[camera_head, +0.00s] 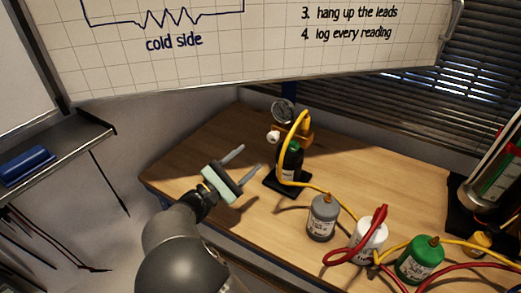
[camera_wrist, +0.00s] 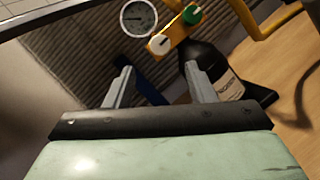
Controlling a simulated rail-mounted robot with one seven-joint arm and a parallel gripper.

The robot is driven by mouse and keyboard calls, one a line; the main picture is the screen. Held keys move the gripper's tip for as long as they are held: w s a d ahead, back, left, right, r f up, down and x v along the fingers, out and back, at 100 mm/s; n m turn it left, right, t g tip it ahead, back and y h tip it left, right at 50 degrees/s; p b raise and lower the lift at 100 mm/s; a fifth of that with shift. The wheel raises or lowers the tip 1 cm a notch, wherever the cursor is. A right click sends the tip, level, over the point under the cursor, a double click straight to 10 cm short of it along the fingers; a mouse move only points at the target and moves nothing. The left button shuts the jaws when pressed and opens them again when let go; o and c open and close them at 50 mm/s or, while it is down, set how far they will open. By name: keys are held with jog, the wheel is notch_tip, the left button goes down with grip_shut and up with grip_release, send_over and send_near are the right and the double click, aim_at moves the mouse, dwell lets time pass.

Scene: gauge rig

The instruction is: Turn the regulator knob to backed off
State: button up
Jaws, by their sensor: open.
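A yellow-orange regulator block (camera_head: 303,131) sits on top of a black bottle (camera_head: 290,160) on the wooden table. It carries a round gauge (camera_head: 282,110) and a white round knob (camera_head: 273,137). In the wrist view the block (camera_wrist: 176,31) also shows a green knob (camera_wrist: 192,15) beside the white knob (camera_wrist: 160,42). Each knob has a mark; I cannot tell which is the regulator knob or its setting. My gripper (camera_head: 249,159) is open and empty, left of the bottle and apart from the knobs. In the wrist view its fingers (camera_wrist: 158,69) point toward the white knob.
A yellow hose (camera_head: 301,184) runs from the regulator down across the table. Grey (camera_head: 322,218), white (camera_head: 368,240) and green (camera_head: 419,259) bottles stand at the front right, with a red hose. A whiteboard (camera_head: 270,60) hangs above. The table's left end is clear.

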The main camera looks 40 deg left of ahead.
jog(key=v, duration=0.9)
jog(key=shift+b, duration=0.45)
jog(key=shift+w, duration=0.15)
